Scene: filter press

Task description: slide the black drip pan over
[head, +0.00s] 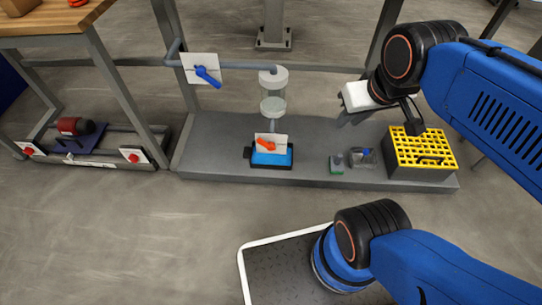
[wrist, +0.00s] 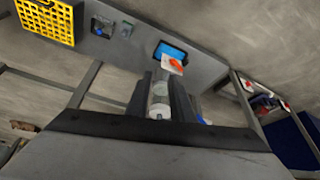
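The black drip pan (head: 272,166) sits on the grey bench under the clear sight glass (head: 273,97), with blue in it and a small black tab at its left end. It also shows in the wrist view (wrist: 157,52). A white plate with an orange lever (head: 266,146) hides part of the pan. My gripper (head: 346,118) is in the air to the right of the pan and apart from it. In the wrist view its two dark fingers (wrist: 160,83) stand apart, with the sight glass seen through the gap; it is open and empty.
A dark box with a yellow grate (head: 421,150) stands at the bench's right end. A small green-based item (head: 337,164) and a grey item with a blue knob (head: 363,157) stand between it and the pan. A blue lever (head: 208,76) is up left. The grey bench (head: 212,150) is clear left of the pan.

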